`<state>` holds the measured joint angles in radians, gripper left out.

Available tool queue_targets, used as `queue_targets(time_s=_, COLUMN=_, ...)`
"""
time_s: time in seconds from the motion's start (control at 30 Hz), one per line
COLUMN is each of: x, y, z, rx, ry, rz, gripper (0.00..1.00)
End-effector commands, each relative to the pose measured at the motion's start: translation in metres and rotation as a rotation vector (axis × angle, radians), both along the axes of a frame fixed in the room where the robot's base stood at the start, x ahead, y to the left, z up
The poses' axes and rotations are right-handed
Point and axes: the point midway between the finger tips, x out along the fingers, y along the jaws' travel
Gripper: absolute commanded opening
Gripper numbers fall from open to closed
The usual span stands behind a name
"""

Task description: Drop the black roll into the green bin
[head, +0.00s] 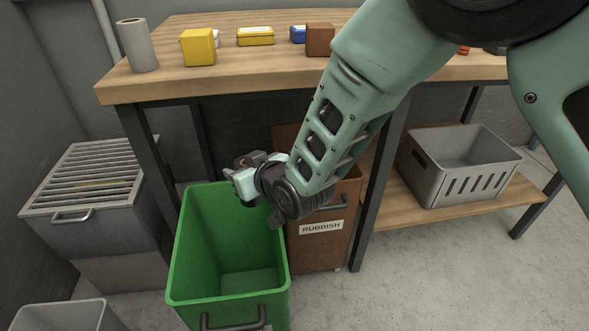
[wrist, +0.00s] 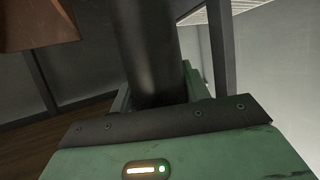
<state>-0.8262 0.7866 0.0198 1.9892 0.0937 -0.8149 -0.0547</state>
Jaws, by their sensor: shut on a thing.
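The black roll (wrist: 150,45) shows in the wrist view as a dark upright cylinder between my fingers. My gripper (wrist: 157,95) is shut on it. In the head view, my gripper (head: 243,178) is over the back right part of the green bin, near its rim. I cannot make out the roll clearly there, as my wrist and gripper cover that spot. The green bin (head: 190,250) stands open on the floor with a dark handle at its front. The part of its inside that I see is empty.
A brown bin labelled RUBBISH (head: 318,250) stands right beside the green bin. A grey box with a slatted lid (head: 85,230) is at left. Behind is a workbench (head: 230,78) with a grey roll (head: 138,47) and small boxes. A grey crate (head: 460,175) sits on its lower shelf.

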Motion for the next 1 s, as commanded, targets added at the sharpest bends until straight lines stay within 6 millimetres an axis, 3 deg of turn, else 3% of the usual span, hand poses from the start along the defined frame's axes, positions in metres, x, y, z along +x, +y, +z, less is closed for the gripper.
queue_targets(time_s=0.1, x=-0.018, y=0.026, z=-0.008, rx=0.004, ry=0.000, rz=0.045, gripper=0.20)
queue_targets(time_s=0.27, x=-0.028, y=0.040, z=-0.008, rx=0.004, ry=0.001, rz=0.072, gripper=0.20)
queue_targets(time_s=0.47, x=-0.029, y=0.041, z=-0.017, rx=0.002, ry=0.002, rz=0.073, gripper=0.20)
queue_targets(time_s=0.8, x=-0.029, y=0.041, z=-0.056, rx=0.001, ry=0.003, rz=0.074, gripper=0.20)
queue_targets(time_s=1.0, x=-0.029, y=0.041, z=-0.066, rx=0.003, ry=0.002, rz=0.073, gripper=0.20)
